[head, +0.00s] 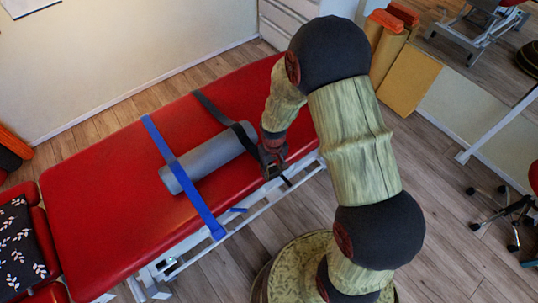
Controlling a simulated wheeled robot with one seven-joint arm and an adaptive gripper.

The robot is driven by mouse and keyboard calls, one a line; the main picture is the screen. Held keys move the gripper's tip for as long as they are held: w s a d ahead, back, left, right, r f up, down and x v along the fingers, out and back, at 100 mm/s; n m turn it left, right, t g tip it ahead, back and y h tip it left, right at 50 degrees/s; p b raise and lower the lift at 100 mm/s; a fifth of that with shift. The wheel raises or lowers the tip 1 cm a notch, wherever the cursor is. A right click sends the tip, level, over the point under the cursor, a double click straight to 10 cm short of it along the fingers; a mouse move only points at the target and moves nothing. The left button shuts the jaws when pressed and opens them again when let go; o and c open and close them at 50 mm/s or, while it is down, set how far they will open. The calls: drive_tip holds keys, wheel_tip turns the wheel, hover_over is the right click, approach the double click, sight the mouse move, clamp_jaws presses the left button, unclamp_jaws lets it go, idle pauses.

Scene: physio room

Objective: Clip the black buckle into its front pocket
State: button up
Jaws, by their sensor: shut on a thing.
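My gripper (273,168) is at the front edge of the red treatment table. It is shut on the black buckle (266,160) at the end of a black strap (222,114). The strap runs from the table's back edge over a grey roller (209,159) to my gripper. The buckle is small and partly hidden by the fingers. A short dark piece (287,181) shows just below the gripper at the table's front edge; it may be the front pocket. I cannot tell whether the buckle touches it.
A white frame rail (255,213) runs below the front edge. A dark patterned cushion (20,245) lies at left. Floor at lower right is clear.

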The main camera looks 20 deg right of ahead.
drive_tip(key=shift+s+f+n+b, duration=0.4)
drive_tip(key=shift+f+b, duration=0.75)
drive_tip(key=shift+f, duration=1.15)
drive_tip(key=shift+s+f+n+b, duration=0.35)
drive_tip(key=shift+f+b, duration=0.8)
drive_tip(key=shift+f, duration=1.1)
drive_tip(key=shift+s+f+n+b, duration=0.25)
drive_tip(key=shift+s+f+b, duration=0.3)
drive_tip(key=shift+f+b, duration=1.2)
drive_tip(key=shift+f+p, duration=0.5)
drive_tip(key=shift+p, duration=0.15)
drive_tip(key=o, duration=1.2)
drive_tip(key=shift+o, duration=0.4)
wheel_tip(320, 180, up, 12)
